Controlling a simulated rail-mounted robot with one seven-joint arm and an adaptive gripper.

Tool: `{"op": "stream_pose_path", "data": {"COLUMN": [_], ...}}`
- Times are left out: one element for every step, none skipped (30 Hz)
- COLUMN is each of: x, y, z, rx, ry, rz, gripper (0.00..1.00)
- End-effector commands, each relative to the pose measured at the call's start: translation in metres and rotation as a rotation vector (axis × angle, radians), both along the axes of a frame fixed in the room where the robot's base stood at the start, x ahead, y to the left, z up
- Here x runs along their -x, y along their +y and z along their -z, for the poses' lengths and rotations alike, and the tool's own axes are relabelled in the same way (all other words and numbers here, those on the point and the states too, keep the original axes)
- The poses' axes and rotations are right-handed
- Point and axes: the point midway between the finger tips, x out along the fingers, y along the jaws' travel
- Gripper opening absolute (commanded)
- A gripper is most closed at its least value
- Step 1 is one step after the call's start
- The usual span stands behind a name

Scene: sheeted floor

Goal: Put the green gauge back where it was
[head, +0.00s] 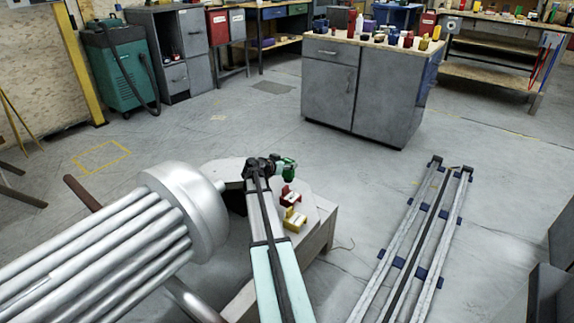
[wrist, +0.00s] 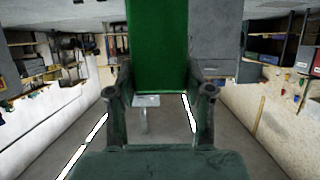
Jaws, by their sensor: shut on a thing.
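The green gauge (head: 287,167) is in my gripper (head: 277,165), over the far end of a small pale table (head: 321,213). In the wrist view, the green gauge (wrist: 158,45) is a flat green face between the two fingers of my gripper (wrist: 161,92), which is shut on it. A red gauge (head: 289,199) and a yellow gauge (head: 294,221), each with a white label, stand on the table nearer me. The head view does not clearly show whether the green gauge touches the tabletop.
A long rail frame with blue clamps (head: 427,207) lies to the right. A grey cabinet (head: 355,90) with many small items stands farther back. The floor between is largely clear.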

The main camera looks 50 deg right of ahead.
Motion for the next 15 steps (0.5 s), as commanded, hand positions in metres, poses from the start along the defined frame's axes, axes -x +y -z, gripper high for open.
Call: {"op": "stream_pose_path", "data": {"x": [0.0000,0.0000,0.0001,0.0001,0.0000,0.0001,0.0001,0.0001,0.0001,0.0001,0.0001,0.0001,0.0001,0.0001,0.0001], "y": [0.0000,0.0000,0.0000,0.0000,0.0000,0.0000,0.0000,0.0000,0.0000,0.0000,0.0000,0.0000,0.0000,0.0000,0.0000], "z": [0.0023,0.0030,0.0031,0.0022,0.0021,0.0021,0.0021,0.0021,0.0021,0.0021,0.0021,0.0021,0.0021,0.0018,0.0014], "rx": [0.000,0.000,0.000,0.000,0.000,0.000,0.000,0.000,0.000,0.000,0.000,0.000,0.000,0.000,0.000], "ry": [0.000,0.000,0.000,0.000,0.000,0.000,0.000,0.000,0.000,0.000,0.000,0.000,0.000,0.000,0.000], "rz": [0.000,0.000,0.000,0.000,0.000,0.000,0.000,0.000,0.000,0.000,0.000,0.000,0.000,0.000,0.000], "gripper": [0.11,0.11,0.55,0.66,0.76,0.77,0.77,0.77,0.77,0.77,0.77,0.77,0.77,0.77,0.77]}}
